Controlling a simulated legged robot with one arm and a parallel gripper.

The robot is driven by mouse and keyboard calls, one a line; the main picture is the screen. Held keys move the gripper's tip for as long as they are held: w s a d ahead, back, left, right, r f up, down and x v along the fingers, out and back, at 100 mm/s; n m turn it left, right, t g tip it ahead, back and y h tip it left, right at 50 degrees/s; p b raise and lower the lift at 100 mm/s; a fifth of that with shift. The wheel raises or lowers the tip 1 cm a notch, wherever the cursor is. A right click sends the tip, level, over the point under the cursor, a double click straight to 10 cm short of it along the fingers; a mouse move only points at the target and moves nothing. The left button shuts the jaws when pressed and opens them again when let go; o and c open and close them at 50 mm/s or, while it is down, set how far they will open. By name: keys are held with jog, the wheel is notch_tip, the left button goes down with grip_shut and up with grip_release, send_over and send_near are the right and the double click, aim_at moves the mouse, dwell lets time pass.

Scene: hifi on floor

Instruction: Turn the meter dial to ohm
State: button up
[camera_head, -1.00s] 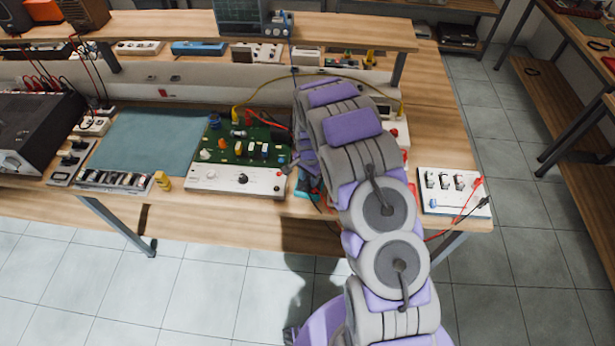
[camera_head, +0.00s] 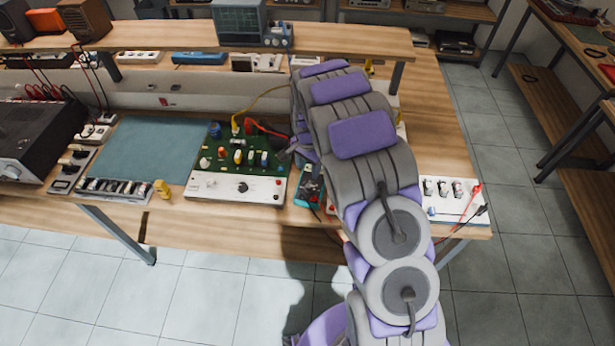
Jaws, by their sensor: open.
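The meter (camera_head: 309,184), a small teal handheld unit with a dark face, lies on the workbench just right of the green circuit board. My arm covers part of its surroundings, and its dial is too small to read. My gripper (camera_head: 288,152) shows only in part at the left side of my arm, above and behind the meter, near the board's right edge. It is open with nothing seen in it. I cannot tell how far its fingers are from the dial.
A green circuit board on a white base (camera_head: 238,188) stands left of the meter. A teal mat (camera_head: 150,150) lies farther left. A white switch box (camera_head: 453,203) with red and black leads sits right of my arm. A raised shelf (camera_head: 170,36) holds an oscilloscope (camera_head: 239,20).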

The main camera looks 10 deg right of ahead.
notch_tip(320, 180, up, 7)
dwell(0.3)
dwell(0.4)
